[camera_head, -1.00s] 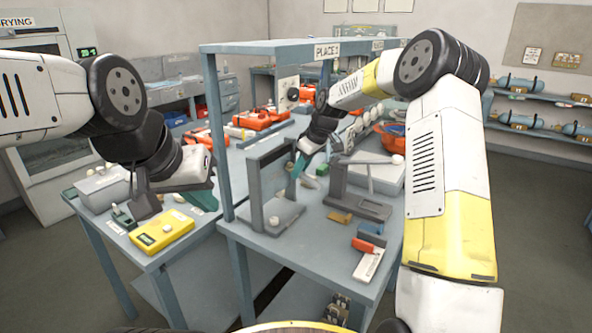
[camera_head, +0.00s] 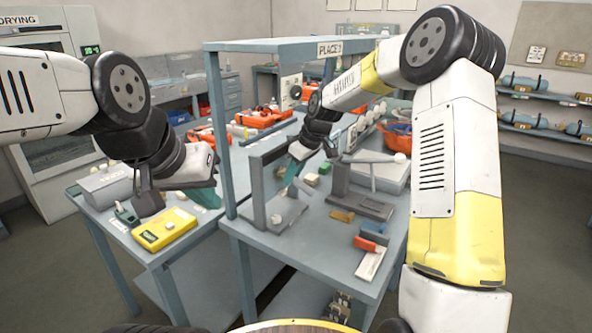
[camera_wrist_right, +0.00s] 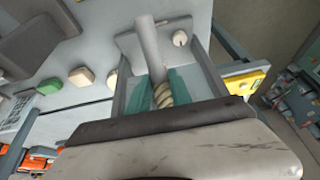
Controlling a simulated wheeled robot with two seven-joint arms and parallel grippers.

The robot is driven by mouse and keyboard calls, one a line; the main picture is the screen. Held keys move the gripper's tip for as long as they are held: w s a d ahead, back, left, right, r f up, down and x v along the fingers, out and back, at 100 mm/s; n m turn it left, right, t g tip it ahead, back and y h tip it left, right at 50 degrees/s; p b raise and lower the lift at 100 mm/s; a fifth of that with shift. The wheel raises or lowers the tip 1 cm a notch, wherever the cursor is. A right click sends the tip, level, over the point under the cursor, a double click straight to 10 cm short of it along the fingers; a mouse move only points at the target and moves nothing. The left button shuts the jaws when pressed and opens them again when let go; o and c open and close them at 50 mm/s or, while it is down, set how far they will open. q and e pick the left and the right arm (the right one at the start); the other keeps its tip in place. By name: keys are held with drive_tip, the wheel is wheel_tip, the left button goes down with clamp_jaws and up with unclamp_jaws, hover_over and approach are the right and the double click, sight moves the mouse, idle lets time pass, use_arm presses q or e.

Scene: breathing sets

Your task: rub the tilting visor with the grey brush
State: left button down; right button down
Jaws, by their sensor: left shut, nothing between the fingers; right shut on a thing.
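My right gripper (camera_head: 287,186) is shut on what looks like the grey brush, a grey rod (camera_wrist_right: 149,45) with a tan, ribbed part (camera_wrist_right: 162,95) between the teal fingers in the right wrist view. In the head view the brush is too small to make out. The grey upright frame on a base with a white knob, apparently the tilting visor (camera_head: 258,190), stands at the table's left front. It also shows in the right wrist view (camera_wrist_right: 128,42), around the fingers; contact cannot be told. My left gripper (camera_head: 207,197) is shut and empty above the left table.
A grey stand with a lever (camera_head: 345,190) stands right of the frame. A yellow box (camera_head: 166,230) and a grey case (camera_head: 106,185) lie on the left table. A red-and-white piece (camera_head: 370,257) lies near the front edge. A shelf post (camera_head: 219,130) rises between the tables.

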drive_tip(key=s+a, duration=0.2)
drive_tip(key=s, duration=0.1)
drive_tip(key=s+a, duration=0.1)
drive_tip(key=s, duration=0.1)
idle(0.5)
drive_tip(key=shift+s+d, duration=0.55)
drive_tip(key=shift+d, duration=0.25)
drive_tip(key=shift+s+d, duration=0.5)
drive_tip(key=shift+d, duration=0.35)
drive_tip(key=shift+s+d, duration=0.55)
drive_tip(key=shift+d, duration=0.25)
drive_tip(key=shift+d, duration=0.1)
drive_tip(key=shift+s+d, duration=0.85)
drive_tip(key=shift+d, duration=0.3)
drive_tip(key=w+a, duration=0.4)
drive_tip(key=a, duration=0.2)
drive_tip(key=shift+w+a, duration=0.15)
